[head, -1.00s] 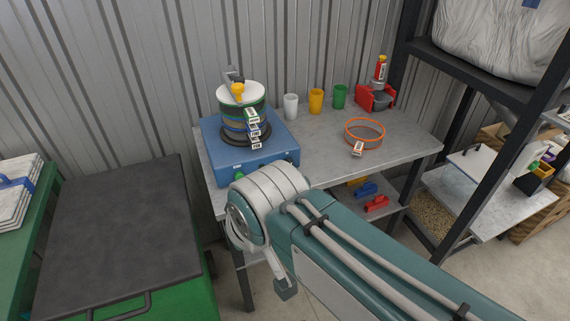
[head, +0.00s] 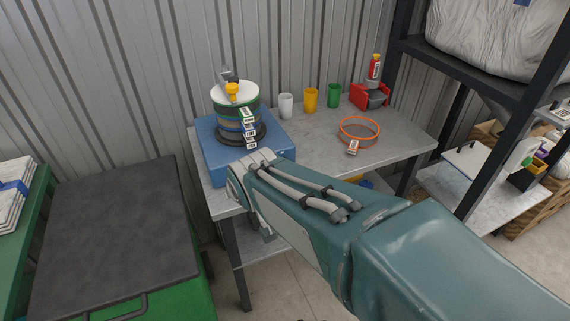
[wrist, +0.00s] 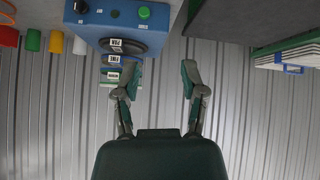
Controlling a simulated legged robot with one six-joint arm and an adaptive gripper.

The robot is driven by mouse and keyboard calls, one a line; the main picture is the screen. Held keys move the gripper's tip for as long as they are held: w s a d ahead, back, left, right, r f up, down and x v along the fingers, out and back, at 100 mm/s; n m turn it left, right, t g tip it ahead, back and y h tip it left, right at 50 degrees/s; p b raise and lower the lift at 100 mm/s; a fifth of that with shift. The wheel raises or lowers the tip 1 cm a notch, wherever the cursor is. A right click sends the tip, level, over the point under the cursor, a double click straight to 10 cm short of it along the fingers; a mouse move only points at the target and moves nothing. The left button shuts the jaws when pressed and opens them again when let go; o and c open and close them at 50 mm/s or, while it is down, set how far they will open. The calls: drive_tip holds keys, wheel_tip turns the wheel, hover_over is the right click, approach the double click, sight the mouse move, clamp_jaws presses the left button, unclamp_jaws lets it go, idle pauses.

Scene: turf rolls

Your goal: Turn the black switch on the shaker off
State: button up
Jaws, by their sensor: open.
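The blue shaker (head: 213,160) stands at the left end of the grey table in the head view, with a round sieve stack (head: 236,112) on top. My arm hides its front panel there. The wrist view sees the shaker (wrist: 108,32) upside down at the upper left. Its panel carries the black switch (wrist: 80,6) near the top edge and a green button (wrist: 144,12). My gripper (wrist: 160,78) is open and empty, its fingers apart from the switch, which lies up and left of them in that view. The head view does not show the fingers.
On the table (head: 310,162) stand a white cup (head: 286,105), a yellow cup (head: 310,99), a green cup (head: 334,95), an orange-rimmed sieve (head: 358,132) and a red device (head: 366,96). A dark-topped green bin (head: 115,235) is left of the table; a black rack (head: 480,130) is right.

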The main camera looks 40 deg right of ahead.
drive_tip(key=w+d+f+t+h, duration=0.1)
drive_tip(key=w+d+f+t, duration=0.2)
drive_tip(key=w+d+f, duration=0.35)
drive_tip(key=w+d+f+t+h, duration=0.1)
drive_tip(key=w+d+f+t, duration=0.2)
drive_tip(key=d+f, duration=0.6)
drive_tip(key=s+d+f+m+t, duration=0.2)
drive_tip(key=s+d+t, duration=0.1)
drive_tip(key=s+d, duration=0.25)
drive_tip(key=shift+h, duration=0.4)
drive_tip(key=x, duration=1.2)
drive_tip(key=shift+s, duration=0.1)
clamp_jaws()
